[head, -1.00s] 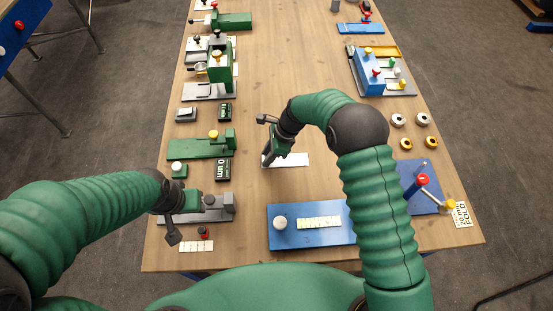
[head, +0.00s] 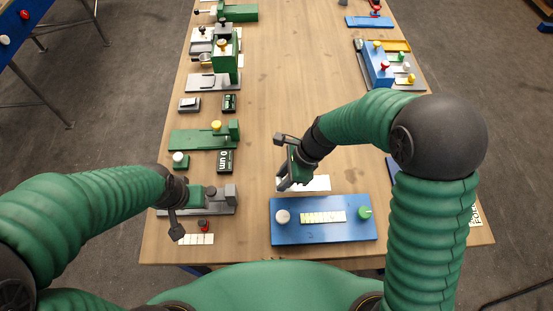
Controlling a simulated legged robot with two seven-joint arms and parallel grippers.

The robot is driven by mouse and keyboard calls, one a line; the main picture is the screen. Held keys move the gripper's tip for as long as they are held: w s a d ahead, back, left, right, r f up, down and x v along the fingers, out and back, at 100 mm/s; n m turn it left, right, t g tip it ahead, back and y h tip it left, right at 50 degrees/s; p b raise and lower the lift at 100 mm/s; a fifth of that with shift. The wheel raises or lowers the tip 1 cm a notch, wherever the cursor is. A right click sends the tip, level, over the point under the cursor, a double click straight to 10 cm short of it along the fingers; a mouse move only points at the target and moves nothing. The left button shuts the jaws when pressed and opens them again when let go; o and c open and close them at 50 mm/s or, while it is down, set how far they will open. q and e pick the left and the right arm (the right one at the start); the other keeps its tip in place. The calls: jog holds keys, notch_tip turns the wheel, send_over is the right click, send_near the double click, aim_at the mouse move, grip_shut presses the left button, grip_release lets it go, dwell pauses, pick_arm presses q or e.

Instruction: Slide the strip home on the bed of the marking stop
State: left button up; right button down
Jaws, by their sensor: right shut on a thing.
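A white strip (head: 318,183) is at my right gripper (head: 287,184), which is shut on its left end. The strip lies low over the table, just behind the blue board; I cannot tell whether it touches the wood. A grey fixture (head: 222,205) with a flat bed and an upright block at its right end stands at the near left; a green one (head: 190,140) stands farther back. I cannot tell which is the marking stop. My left gripper (head: 176,235) hangs at the left end of the grey fixture; its finger opening is not clear.
The blue board (head: 350,232) carries a white knob, a green knob and a segmented pale strip. A white marked card (head: 196,240) and a small red-topped piece (head: 203,225) lie in front of the grey fixture. The table's middle (head: 300,90) is clear.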

jog(key=shift+s+d, duration=0.15)
jog(key=shift+s, duration=0.6)
jog(key=shift+s+r, duration=0.2)
jog(key=shift+s, duration=0.1)
notch_tip(320, 180, up, 7)
jog(key=p, duration=0.7)
jog(key=shift+f, duration=0.15)
